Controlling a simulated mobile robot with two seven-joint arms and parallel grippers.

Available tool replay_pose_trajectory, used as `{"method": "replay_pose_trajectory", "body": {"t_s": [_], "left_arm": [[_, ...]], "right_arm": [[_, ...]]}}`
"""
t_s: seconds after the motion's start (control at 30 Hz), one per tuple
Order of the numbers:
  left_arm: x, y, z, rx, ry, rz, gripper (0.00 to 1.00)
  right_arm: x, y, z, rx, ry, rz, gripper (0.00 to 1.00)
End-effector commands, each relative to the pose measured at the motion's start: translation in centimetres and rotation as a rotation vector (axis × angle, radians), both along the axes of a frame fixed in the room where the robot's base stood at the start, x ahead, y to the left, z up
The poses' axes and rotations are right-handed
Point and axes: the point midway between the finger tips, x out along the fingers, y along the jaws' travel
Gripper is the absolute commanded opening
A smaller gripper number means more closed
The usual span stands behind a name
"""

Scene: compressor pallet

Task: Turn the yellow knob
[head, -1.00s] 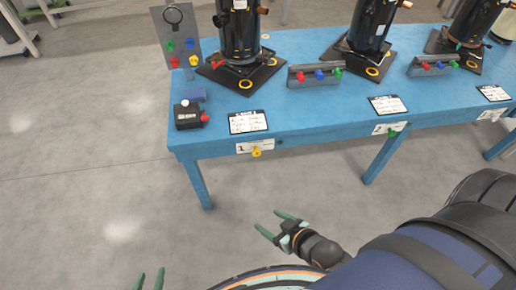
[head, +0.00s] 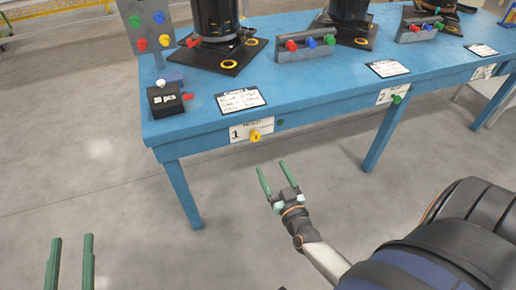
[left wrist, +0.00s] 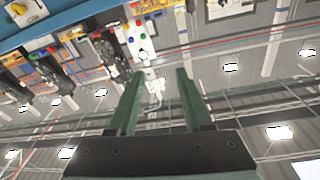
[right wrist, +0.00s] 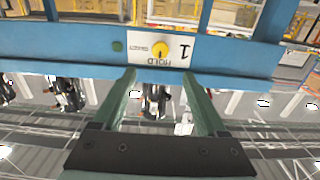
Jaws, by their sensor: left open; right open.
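The yellow knob (head: 254,135) sits on a white label marked 1 on the front edge of the blue table (head: 214,142). In the right wrist view the knob (right wrist: 160,48) appears upside down, just beyond and centred between the fingertips. My right gripper (head: 271,166) is open and empty, in front of the table edge, below and slightly right of the knob, not touching it. My left gripper (head: 72,237) is open and empty at the lower left, well away from the table. A yellow knob on a white plate (left wrist: 17,12) shows at the left wrist view's corner.
A grey panel with coloured buttons (head: 148,28) stands at the left corner. A green knob (head: 397,99) is further right. The floor before the table is clear.

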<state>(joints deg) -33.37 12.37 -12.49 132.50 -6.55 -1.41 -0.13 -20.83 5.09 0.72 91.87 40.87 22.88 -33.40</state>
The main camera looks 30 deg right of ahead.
Motion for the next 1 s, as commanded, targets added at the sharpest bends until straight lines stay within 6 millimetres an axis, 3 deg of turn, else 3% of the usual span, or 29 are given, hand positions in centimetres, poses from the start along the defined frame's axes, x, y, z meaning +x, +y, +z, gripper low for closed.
{"method": "replay_pose_trajectory", "body": {"t_s": [0.27, 0.6, 0.8, 1.0], "left_arm": [[-0.7, -0.3, 4.6, 0.0, -0.197, -0.028, 0.5], [-3.6, -1.0, 11.3, 0.001, -0.507, -0.081, 0.5], [-5.5, -1.3, 14.0, 0.002, -0.644, -0.109, 0.5], [-6.5, -1.5, 15.1, 0.003, -0.705, -0.122, 0.5]], "right_arm": [[4.0, -0.9, 0.0, 0.0, -0.004, 0.001, 0.75], [9.0, -2.1, 0.0, 0.0, -0.002, 0.002, 0.75], [10.8, -2.6, 0.0, 0.0, 0.0, 0.002, 0.75], [11.6, -2.8, 0.1, 0.0, 0.001, 0.002, 0.75]]}}
